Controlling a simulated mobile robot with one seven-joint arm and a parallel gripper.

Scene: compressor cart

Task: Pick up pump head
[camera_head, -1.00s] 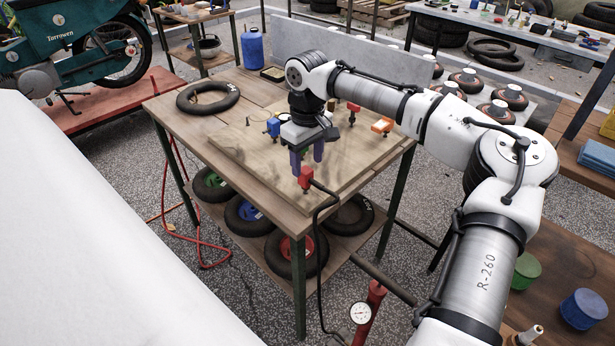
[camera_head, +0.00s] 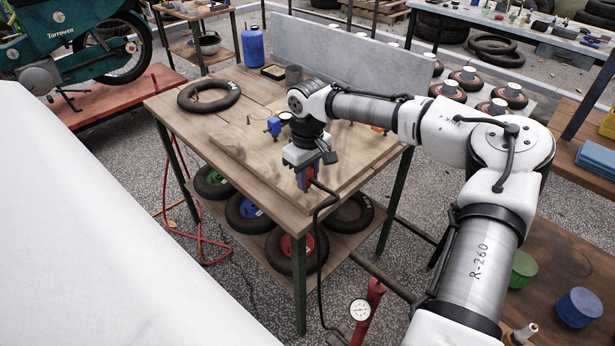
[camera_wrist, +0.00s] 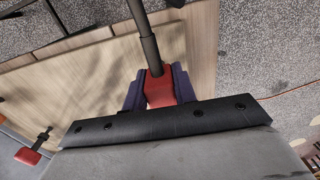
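The pump head (camera_wrist: 160,91) is a small red block on the end of a black hose, near the front corner of the wooden table. It also shows in the head view (camera_head: 309,176). My gripper (camera_head: 306,179) points down over it, with its purple fingers on either side of the block. In the wrist view my gripper (camera_wrist: 160,92) shows a finger along each side of the red block, with no clear gap. I cannot tell whether the fingers press on it. The block's lower end is hidden.
The black hose (camera_head: 318,235) runs down past the table edge to a red pump with a gauge (camera_head: 360,310). A wooden board (camera_head: 250,155) covers much of the table, with a blue part (camera_head: 274,127) on it. A black tyre (camera_head: 208,95) lies at the back left.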

